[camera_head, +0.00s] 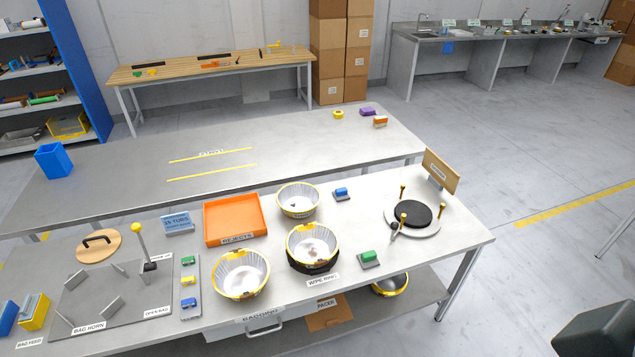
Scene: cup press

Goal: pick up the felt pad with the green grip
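A pad with a green grip (369,257) lies on the near steel table, right of the middle. Its base is grey and flat, with the green block on top. It sits just right of the "WIPE RING" label (322,279). A similar pad with a blue grip (341,193) lies farther back. A small green piece (188,260) also sits at the far end of a narrow strip on the left, above a yellow and a blue one. Neither of my grippers shows in this view.
Foil tubs with yellow rims (241,275) stand left of the green-grip pad, one in a black ring (313,267). A round plate with a black disc and yellow-topped posts (414,233) stands to its right. An orange rejects tray (234,220) lies behind. A dark shape (600,325) fills the lower right corner.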

